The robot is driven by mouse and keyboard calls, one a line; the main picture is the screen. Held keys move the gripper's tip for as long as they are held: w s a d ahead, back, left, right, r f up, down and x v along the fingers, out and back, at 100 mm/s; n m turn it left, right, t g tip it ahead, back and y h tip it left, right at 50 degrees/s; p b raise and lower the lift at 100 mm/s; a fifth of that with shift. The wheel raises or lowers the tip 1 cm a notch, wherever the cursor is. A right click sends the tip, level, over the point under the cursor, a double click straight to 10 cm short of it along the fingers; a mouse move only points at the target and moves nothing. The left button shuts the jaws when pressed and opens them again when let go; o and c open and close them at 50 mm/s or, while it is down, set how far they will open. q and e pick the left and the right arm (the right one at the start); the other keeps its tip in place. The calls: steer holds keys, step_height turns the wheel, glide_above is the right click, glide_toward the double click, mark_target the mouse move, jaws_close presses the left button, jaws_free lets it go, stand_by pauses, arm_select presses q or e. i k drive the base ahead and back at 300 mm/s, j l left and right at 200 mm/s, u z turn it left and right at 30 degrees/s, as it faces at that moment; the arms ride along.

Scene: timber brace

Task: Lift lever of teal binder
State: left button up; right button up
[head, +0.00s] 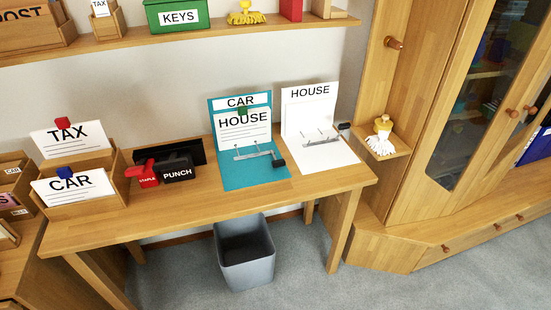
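The teal binder (232,179) lies open on the desk, its back cover standing up against the wall with a CAR label (240,102). A sheet headed HOUSE (243,133) is held against the upright cover by a green clip. A metal ring mechanism (251,153) sits on the flat teal part, and its black-tipped lever (279,162) is at the right end. I cannot tell the exact lever position. Neither of my grippers is in view.
A white HOUSE binder (322,150) lies open just right of the teal one. A black punch (177,168), a red stapler (143,174) and a wooden paper tray (121,180) stand to the left. The desk front (210,208) is clear. A grey bin (245,252) stands below.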

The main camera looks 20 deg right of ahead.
mark_target(277, 163)
steer(key=i+l+u, duration=0.1)
steer(key=l, duration=0.25)
steer(key=i+l+u, duration=0.15)
steer(key=i+l, duration=0.15)
steer(key=i+l+u, duration=0.1)
steer(key=l, duration=0.4)
steer(key=i+j, duration=0.05)
